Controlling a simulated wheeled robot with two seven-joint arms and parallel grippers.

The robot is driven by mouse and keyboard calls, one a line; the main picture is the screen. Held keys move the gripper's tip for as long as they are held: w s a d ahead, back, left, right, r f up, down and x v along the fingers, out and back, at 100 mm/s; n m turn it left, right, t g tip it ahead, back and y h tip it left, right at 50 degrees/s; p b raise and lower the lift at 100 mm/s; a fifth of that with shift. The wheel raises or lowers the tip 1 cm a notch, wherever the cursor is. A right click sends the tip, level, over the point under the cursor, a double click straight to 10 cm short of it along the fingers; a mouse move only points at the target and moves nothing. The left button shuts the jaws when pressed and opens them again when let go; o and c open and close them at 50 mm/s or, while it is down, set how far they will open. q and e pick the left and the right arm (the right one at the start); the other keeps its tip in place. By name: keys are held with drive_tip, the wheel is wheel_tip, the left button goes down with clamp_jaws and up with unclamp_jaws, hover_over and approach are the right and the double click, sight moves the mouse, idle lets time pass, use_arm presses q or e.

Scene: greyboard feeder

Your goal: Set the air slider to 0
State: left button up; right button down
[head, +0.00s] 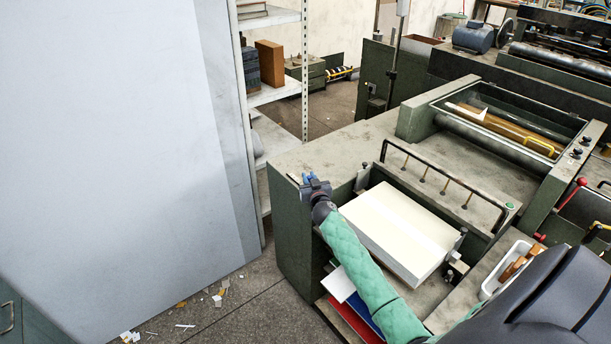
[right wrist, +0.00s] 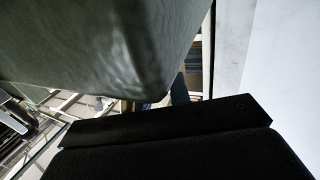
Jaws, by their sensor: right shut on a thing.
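My right gripper (head: 309,179) is at the near left top corner of the green feeder machine (head: 300,235), at the end of the green-sleeved arm. It is shut on a small part there, which I take to be the air slider's knob. The jaws and wrist hide the slider and any scale, so its setting cannot be read. In the right wrist view a large grey-green surface and a dark gripper body fill most of the picture, and the grip itself is not clear. My left gripper is not in view.
A stack of white board (head: 400,230) lies in the feeder right of the gripper, with a black rail (head: 445,182) behind it. A large pale panel (head: 110,130) stands at the left. A white tray (head: 507,262) sits at the right. Paper scraps litter the floor.

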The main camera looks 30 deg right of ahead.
drive_tip(key=shift+s, duration=0.8)
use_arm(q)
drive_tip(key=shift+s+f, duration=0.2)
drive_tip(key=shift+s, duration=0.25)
use_arm(e)
drive_tip(key=shift+f, duration=0.1)
drive_tip(key=c, duration=1.4)
unclamp_jaws()
drive_tip(key=shift+s+d, duration=0.1)
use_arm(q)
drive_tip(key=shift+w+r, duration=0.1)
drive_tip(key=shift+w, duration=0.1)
use_arm(e)
drive_tip(key=shift+o, duration=0.2)
